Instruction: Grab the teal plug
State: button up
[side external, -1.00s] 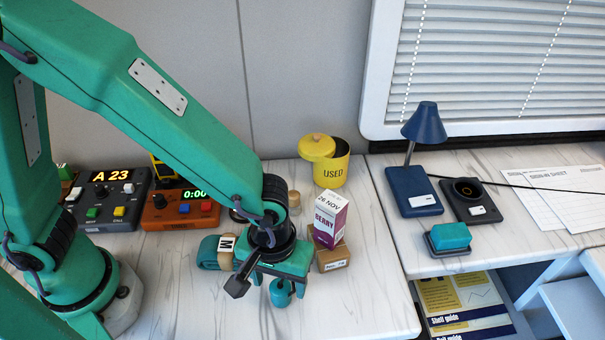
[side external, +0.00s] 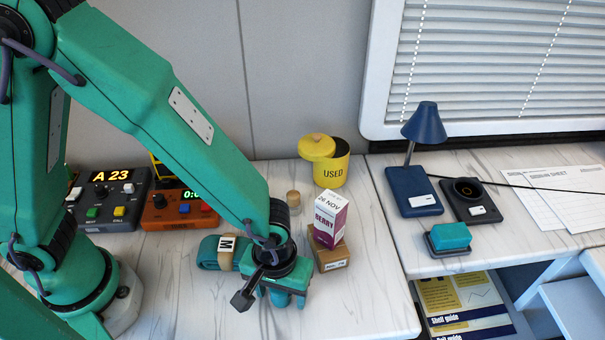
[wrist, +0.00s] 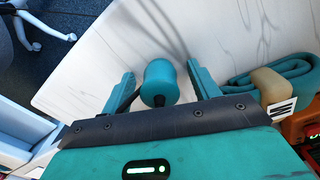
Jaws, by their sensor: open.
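The teal plug (wrist: 160,80) is a small rounded cylinder with a dark lower part, on the white marbled table. In the wrist view it sits between the two teal fingers of my gripper (wrist: 159,73), with a visible gap on each side. The gripper is open and holds nothing. In the side view my gripper (side external: 271,296) is low over the front of the table, and its fingers and body largely hide the plug.
A teal rolled strap with a cream band marked M (side external: 208,253) lies close left of my gripper. A berry carton (side external: 327,222) on a small brown box (side external: 333,257) stands close right. A yellow USED tin (side external: 333,172) is behind. The table front is clear.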

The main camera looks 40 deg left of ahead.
jog(key=shift+c, duration=0.2)
jog(key=c, duration=1)
jog(key=shift+r, duration=0.1)
jog(key=shift+r, duration=4.95)
